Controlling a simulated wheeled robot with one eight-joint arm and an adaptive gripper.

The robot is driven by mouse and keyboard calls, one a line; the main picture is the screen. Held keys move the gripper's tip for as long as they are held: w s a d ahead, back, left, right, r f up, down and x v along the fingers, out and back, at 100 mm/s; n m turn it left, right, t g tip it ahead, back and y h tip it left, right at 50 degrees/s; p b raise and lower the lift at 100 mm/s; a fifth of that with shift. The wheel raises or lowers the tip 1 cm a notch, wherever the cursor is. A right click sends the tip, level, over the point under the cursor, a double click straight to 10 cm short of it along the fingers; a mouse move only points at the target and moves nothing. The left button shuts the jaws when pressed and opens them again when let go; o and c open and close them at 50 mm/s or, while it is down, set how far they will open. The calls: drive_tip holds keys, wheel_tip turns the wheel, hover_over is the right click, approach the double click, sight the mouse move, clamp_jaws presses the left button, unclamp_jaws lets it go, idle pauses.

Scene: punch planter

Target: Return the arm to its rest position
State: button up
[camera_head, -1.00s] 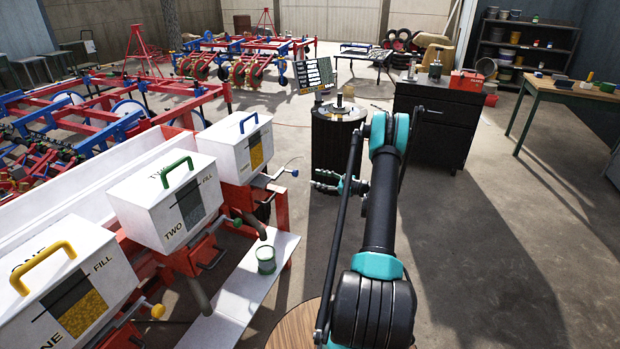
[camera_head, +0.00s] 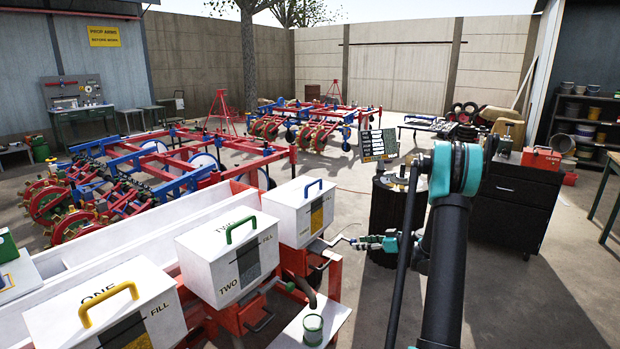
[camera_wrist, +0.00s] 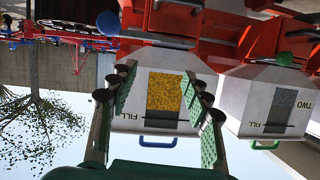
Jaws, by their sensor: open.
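My arm reaches forward from the lower right of the head view and bends at a black and teal elbow. My gripper (camera_head: 370,243) points left, in front of the dark drum and to the right of the white box with a blue handle (camera_head: 300,212). In the wrist view, my gripper (camera_wrist: 165,95) has its green-padded fingers spread, with nothing held between them. Behind the fingers, that box (camera_wrist: 150,110) appears upside down, with a yellow window. The gripper looks apart from it.
White box TWO (camera_head: 222,262) and box ONE (camera_head: 105,312) stand along the red planter. A green cup (camera_head: 313,328) sits on a white shelf (camera_head: 335,318). The dark drum (camera_head: 385,215) stands behind my gripper, and a black cabinet (camera_head: 510,205) is on the right.

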drive_tip(key=s+a+r+m+g+h, duration=0.2)
drive_tip(key=s+a+r+m+h, duration=0.1)
drive_tip(key=s, duration=0.6)
drive_tip(key=s+a+r+m+g+h, duration=0.1)
drive_tip(key=s+a+r+m+h, duration=0.2)
drive_tip(key=s, duration=0.6)
drive_tip(key=s+d+f+m+h, duration=0.1)
drive_tip(key=s+m+h, duration=0.1)
drive_tip(key=s, duration=0.9)
drive_tip(key=s+d+f+m+h, duration=0.2)
drive_tip(key=s+h, duration=0.1)
drive_tip(key=s, duration=0.9)
drive_tip(key=shift+d+g+h, duration=0.2)
drive_tip(key=shift+g+h, duration=0.1)
